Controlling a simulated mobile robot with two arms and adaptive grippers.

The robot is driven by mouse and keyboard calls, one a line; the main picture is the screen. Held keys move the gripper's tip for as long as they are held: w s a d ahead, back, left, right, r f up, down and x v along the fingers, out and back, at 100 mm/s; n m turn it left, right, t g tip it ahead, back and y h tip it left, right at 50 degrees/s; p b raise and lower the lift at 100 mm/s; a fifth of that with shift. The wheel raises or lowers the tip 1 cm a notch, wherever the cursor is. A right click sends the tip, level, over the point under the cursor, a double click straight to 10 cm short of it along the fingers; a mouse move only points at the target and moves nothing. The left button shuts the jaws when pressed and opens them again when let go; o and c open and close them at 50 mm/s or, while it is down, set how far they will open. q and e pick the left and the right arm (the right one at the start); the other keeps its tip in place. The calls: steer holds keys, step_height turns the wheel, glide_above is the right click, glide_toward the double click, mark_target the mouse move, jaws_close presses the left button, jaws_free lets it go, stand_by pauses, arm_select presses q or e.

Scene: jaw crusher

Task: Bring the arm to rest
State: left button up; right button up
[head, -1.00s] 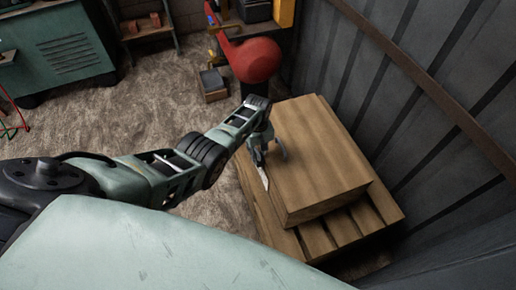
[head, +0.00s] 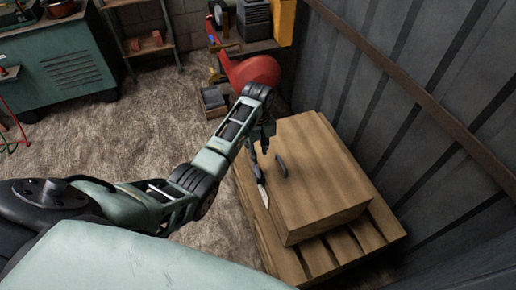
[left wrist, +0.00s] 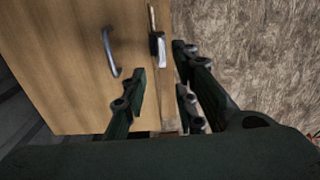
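My left arm reaches in from the left in the head view. My left gripper (head: 260,146) is over the left edge of a wooden box (head: 325,185), pointing down. In the left wrist view the left gripper (left wrist: 160,78) has its dark fingers apart with nothing held between them. A grey curved handle (head: 281,165) on the box top is just right of the gripper, apart from it; it also shows in the wrist view (left wrist: 108,54). My right gripper is in neither view.
The box rests on a slatted wooden pallet (head: 321,258) beside a grey corrugated wall (head: 410,75). A pale pointed piece (head: 263,195) is at the box's left side. A red machine (head: 252,72) stands behind, a green cabinet (head: 68,62) far left. The carpet (head: 110,135) between is clear.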

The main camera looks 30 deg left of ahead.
arm_select(q)
steer(key=shift+r, duration=0.2)
stand_by(0.4)
